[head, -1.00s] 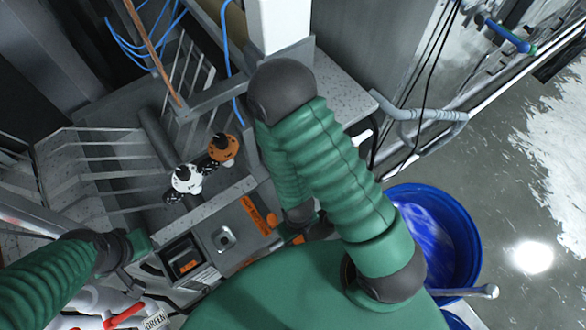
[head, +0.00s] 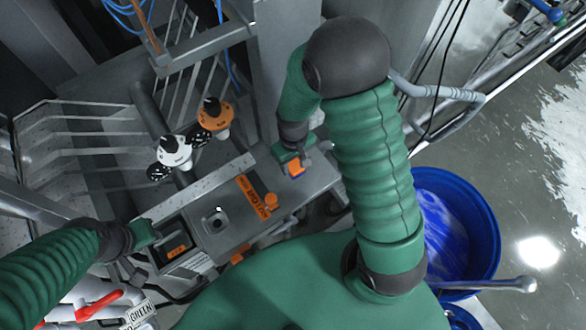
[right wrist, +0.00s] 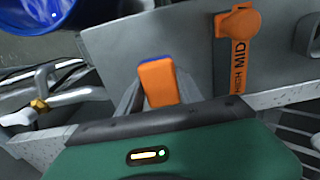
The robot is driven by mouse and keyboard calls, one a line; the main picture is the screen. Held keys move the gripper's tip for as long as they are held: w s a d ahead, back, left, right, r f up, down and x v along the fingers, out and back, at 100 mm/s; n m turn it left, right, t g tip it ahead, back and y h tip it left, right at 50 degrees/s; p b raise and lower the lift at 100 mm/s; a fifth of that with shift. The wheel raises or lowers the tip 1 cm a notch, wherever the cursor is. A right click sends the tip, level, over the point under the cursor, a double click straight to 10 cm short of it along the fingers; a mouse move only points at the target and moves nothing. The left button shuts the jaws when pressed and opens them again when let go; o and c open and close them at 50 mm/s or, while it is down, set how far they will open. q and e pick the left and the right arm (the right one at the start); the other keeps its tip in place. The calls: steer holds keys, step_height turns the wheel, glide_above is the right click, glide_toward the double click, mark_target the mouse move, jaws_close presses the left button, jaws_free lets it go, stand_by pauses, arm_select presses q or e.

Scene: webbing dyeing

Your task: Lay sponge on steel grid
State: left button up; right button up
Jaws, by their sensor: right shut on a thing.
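The sponge, a small orange block with a blue layer (head: 296,169), is in my right gripper (head: 294,163), over the right part of the grey steel panel. In the right wrist view the sponge (right wrist: 158,84) sits between the two grey fingers of the right gripper (right wrist: 157,92), with its orange face showing and a blue edge at the top. My left gripper (head: 145,236) is at the panel's left end beside a dark recess with an orange label; its fingers are not clear. I cannot tell for certain which surface is the steel grid.
The panel (head: 235,225) has an orange-labelled lever (head: 257,197). A white knob (head: 174,152) and an orange knob (head: 213,115) stand behind it. Steel bars (head: 75,150) stand at left. A blue tub (head: 480,225) with blue liquid is on the right.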

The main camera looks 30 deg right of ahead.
mark_target(294, 170)
steer(key=f+b, duration=0.2)
steer(key=f, duration=0.1)
steer(key=shift+s+f+b, duration=0.2)
steer(key=shift+s+b, duration=0.15)
steer(key=shift+b, duration=0.05)
steer(key=shift+a+r, duration=0.1)
steer(key=shift+r, duration=0.1)
steer(key=shift+a, duration=0.1)
steer(key=o, duration=1.2)
steer(key=shift+w+f, duration=0.15)
steer(key=shift+w, duration=0.05)
steer(key=shift+s, duration=0.1)
